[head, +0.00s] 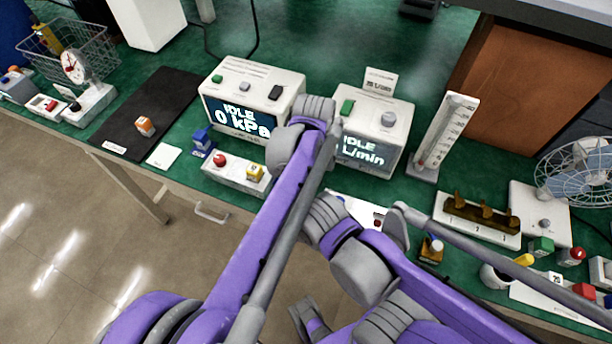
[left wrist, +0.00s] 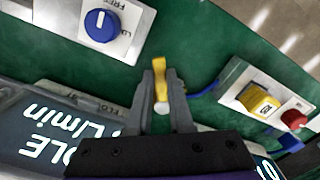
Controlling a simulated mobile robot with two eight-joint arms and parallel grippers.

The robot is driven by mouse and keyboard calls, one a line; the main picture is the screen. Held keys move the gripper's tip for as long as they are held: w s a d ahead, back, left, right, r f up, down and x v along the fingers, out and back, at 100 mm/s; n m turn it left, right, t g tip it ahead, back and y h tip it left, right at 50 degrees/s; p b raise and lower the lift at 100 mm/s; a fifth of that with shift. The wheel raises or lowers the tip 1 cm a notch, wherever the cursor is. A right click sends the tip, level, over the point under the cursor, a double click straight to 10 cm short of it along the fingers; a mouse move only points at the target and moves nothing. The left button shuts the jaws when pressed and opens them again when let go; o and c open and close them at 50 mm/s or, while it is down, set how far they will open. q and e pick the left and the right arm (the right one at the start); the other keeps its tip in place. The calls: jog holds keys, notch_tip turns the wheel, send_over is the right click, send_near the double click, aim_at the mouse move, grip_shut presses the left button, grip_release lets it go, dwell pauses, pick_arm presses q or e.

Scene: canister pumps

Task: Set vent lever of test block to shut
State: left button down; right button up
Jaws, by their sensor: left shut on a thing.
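In the left wrist view my left gripper (left wrist: 160,82) is shut on a slim yellow piece (left wrist: 161,80), which looks like a lever handle. Its fingers press on both sides of it. What the piece is fixed to is hidden below the fingers, so its setting cannot be told. A white block with a blue pointer knob (left wrist: 101,25) lies at the upper left, apart from the gripper. In the head view my left arm hides the left gripper and the lever. My right arm shows at the lower middle, but its gripper is not in view.
Left of my arm, a white block (head: 228,174) carries a red knob (head: 220,159) and a yellow cube (head: 255,172). Behind stand the kPa display unit (head: 250,90) and the L/min display unit (head: 390,120). The black mat (head: 170,105) has mostly free room.

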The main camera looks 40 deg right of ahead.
pick_arm(q)
jog(key=c, duration=0.8)
grip_release()
notch_tip(320, 180, up, 11)
jog(key=p, duration=0.1)
jog(key=shift+f, duration=0.1)
